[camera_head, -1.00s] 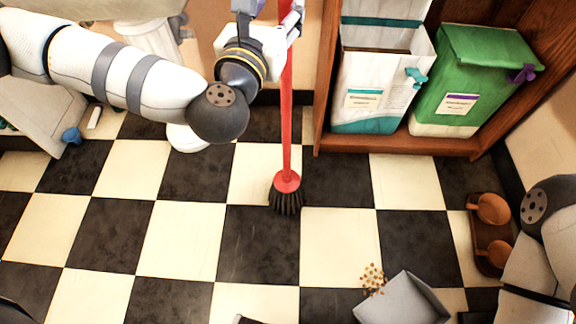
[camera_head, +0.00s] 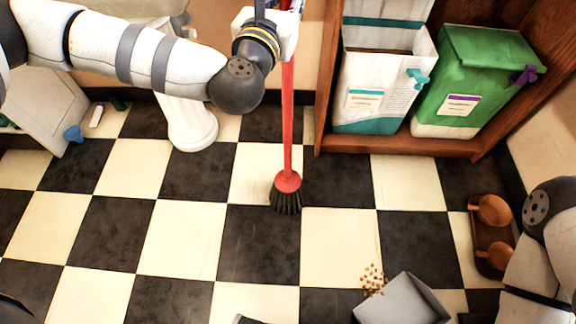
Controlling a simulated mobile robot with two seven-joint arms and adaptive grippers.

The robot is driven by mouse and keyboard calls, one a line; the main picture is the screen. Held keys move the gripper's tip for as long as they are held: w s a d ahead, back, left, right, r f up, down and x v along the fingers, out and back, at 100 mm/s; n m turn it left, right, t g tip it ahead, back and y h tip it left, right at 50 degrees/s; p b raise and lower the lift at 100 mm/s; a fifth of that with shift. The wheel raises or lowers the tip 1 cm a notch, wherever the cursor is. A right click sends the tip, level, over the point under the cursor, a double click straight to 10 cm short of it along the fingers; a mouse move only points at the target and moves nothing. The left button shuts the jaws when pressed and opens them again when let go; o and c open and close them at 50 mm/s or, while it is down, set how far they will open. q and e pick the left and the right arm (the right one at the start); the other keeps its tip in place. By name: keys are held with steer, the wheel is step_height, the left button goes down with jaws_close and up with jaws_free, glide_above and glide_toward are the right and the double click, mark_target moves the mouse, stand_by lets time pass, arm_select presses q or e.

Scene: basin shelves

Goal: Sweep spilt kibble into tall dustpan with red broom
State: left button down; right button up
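The red broom (camera_head: 287,120) stands upright, its black bristles (camera_head: 286,197) at the floor in the middle of the view. My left gripper (camera_head: 288,20) is at the upper part of the red handle, at the top edge; its fingers are partly cut off, so their closure is unclear. The spilt kibble (camera_head: 372,279) lies in a small pile on the tiles at the lower right. The grey dustpan (camera_head: 402,300) is just right of the kibble, partly cut off by the bottom edge. My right arm shows at the right edge; its gripper is out of view.
A wooden shelf (camera_head: 400,144) holds a white bag (camera_head: 378,90) and a green bag (camera_head: 470,80). A brown tray (camera_head: 489,232) with orange-brown cups lies at the right. A white pedestal (camera_head: 190,120) stands behind my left arm. The checkered floor at centre left is clear.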

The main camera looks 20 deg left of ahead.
arm_select(q)
steer(key=shift+r, duration=0.15)
step_height(320, 180, up, 3)
steer(key=shift+f+p, duration=0.1)
steer(key=shift+p, duration=0.85)
arm_select(e)
steer(key=shift+v, duration=1)
